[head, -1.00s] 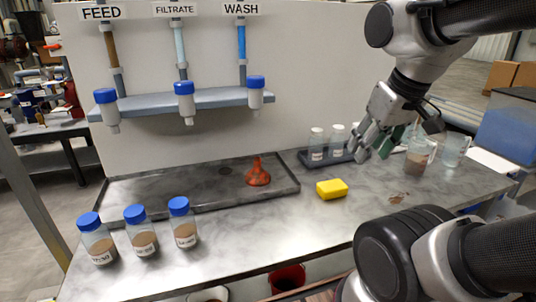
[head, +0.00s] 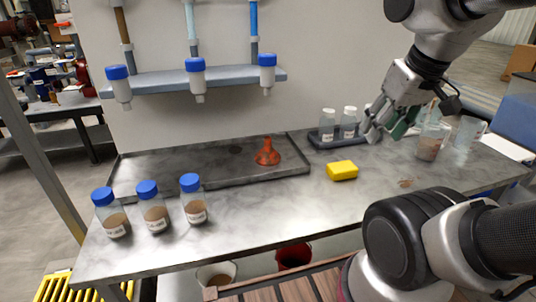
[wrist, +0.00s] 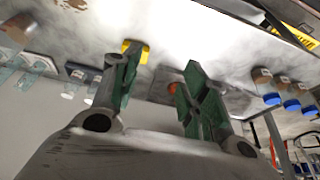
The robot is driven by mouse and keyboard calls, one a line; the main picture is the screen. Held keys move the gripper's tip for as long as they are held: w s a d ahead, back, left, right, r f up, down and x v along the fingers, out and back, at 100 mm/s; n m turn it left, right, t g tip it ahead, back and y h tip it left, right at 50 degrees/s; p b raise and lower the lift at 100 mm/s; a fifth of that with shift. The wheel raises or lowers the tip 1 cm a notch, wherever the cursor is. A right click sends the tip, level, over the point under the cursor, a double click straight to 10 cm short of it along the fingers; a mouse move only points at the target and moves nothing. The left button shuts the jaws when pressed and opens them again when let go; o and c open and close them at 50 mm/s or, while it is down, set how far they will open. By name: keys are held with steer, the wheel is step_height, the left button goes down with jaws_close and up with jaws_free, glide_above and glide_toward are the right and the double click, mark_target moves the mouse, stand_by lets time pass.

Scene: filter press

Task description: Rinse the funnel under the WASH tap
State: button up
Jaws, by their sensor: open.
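The orange-red funnel (head: 267,155) stands wide end down in the shallow grey tray (head: 205,186) on the bench. It shows as a small orange patch between my fingers in the wrist view (wrist: 173,88). The WASH tap (head: 267,75), with its blue cap, is the rightmost of three on the wall shelf, under a blue pipe. Its sign is out of view now. My gripper (head: 386,130) is open and empty, above the bench to the right of the funnel and well apart from it. Its green-padded fingers (wrist: 158,72) are spread in the wrist view.
A yellow sponge (head: 342,170) lies right of the tray. A vial rack (head: 325,141) stands behind it, partly hidden by my gripper. A jar of brown matter (head: 430,146) is at the right. Blue-capped bottles (head: 155,210) stand front left. A red bucket (head: 293,256) is below the bench.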

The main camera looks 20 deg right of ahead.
jaws_close()
steer(key=w+a+r+n, duration=0.1)
steer(key=w+a+r, duration=0.3)
steer(key=w, duration=0.2)
steer(key=w+a+r+n+t, duration=0.1)
steer(key=w+a+r, duration=0.25)
steer(key=w, duration=0.25)
steer(key=w+a+r+n, duration=0.1)
steer(key=w+a+r, duration=0.2)
steer(key=w+a, duration=0.3)
steer(key=w+a+r+m+t, duration=0.1)
steer(key=w+r+m+t, duration=0.2)
steer(key=w+r, duration=0.5)
step_height(320, 180, up, 4)
steer(key=shift+w+a+r+t, duration=0.2)
steer(key=shift+a+r+t, duration=0.05)
steer(key=shift+t, duration=0.15)
